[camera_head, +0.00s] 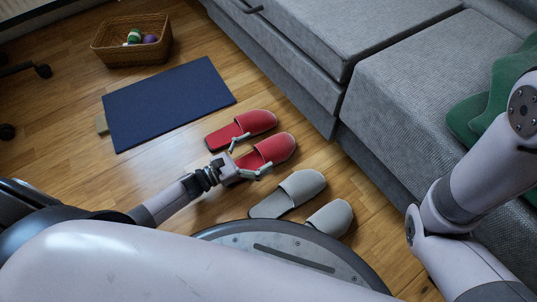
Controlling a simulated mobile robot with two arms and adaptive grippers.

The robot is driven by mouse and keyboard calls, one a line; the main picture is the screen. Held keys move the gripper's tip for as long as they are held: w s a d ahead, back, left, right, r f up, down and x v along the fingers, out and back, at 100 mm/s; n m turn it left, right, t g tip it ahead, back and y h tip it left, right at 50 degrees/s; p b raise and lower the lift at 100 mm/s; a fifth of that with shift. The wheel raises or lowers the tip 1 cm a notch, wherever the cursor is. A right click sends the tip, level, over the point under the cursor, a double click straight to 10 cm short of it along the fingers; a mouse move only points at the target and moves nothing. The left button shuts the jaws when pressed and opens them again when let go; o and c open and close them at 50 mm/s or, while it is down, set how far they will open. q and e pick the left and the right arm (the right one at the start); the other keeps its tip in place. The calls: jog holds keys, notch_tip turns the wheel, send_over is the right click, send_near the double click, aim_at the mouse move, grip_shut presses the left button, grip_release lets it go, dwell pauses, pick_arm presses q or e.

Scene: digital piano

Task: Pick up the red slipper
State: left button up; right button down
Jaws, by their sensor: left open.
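Two red slippers lie side by side on the wooden floor, the farther red slipper (256,122) and the nearer red slipper (277,149). My left gripper (252,156) is open at the nearer red slipper, with one finger by its far side and the other over its near side. The heel part of this slipper is partly hidden by the gripper. I cannot tell whether the fingers touch it. My right arm shows at the right, but its gripper is out of view.
Two grey slippers (302,186) (332,217) lie just nearer, beside my base. A dark blue mat (168,102) lies to the left. A wicker basket (130,52) with balls stands at the back. A grey sofa (420,95) bounds the right side, with a green cushion (495,97).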

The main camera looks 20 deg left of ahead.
aim_at(266, 146)
pick_arm(q)
jog(key=shift+b+x, duration=0.55)
jog(key=shift+x, duration=1.05)
jog(key=shift+a, duration=0.1)
jog(key=c, duration=2)
